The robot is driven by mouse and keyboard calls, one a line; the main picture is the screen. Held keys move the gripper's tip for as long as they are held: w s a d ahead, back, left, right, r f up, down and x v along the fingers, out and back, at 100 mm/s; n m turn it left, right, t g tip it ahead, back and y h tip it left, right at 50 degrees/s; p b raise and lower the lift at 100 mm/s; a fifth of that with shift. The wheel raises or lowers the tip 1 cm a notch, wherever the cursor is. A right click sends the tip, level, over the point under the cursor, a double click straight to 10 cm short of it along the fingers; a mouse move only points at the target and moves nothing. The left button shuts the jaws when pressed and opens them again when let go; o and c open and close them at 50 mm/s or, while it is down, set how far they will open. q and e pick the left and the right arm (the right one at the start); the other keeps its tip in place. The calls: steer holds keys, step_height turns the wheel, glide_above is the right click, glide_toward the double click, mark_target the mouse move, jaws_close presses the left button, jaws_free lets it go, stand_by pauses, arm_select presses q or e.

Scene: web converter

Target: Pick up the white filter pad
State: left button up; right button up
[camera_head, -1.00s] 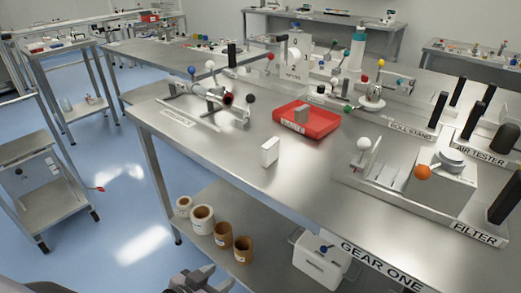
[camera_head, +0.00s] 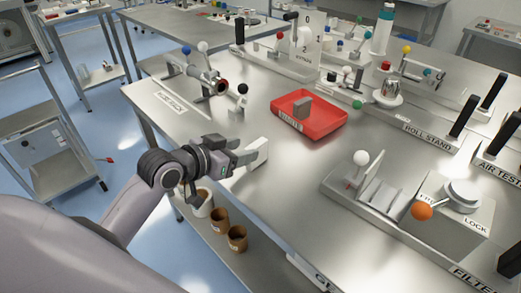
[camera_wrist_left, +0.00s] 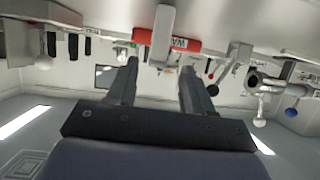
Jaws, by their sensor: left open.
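The white filter pad (camera_head: 257,151) stands upright as a pale block on the steel table, left of and nearer than the red tray. My left gripper (camera_head: 238,158) is open beside it, with its fingers pointing at the pad, and hides part of the pad's left side. In the left wrist view, which looks upside down, the pad (camera_wrist_left: 163,35) lies ahead between the two spread fingers (camera_wrist_left: 158,75). Nothing is held there. My right gripper is not in view.
A red tray (camera_head: 329,126) holding a grey block (camera_head: 302,107) sits behind the pad. The filter station (camera_head: 455,212) with white and orange knobs stands at right. A clamp device (camera_head: 207,83) is at the back left. Table between pad and station is clear.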

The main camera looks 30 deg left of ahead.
arm_select(q)
steer(key=shift+f+p+x, duration=0.15)
steer(key=shift+p+x, duration=0.05)
steer(key=shift+x, duration=1.3)
steer(key=shift+f+p+x, duration=0.15)
steer(key=shift+f+x, duration=0.05)
steer(key=shift+x, duration=1.25)
steer(key=shift+s+d, duration=0.15)
steer(key=shift+s, duration=0.05)
jaws_close()
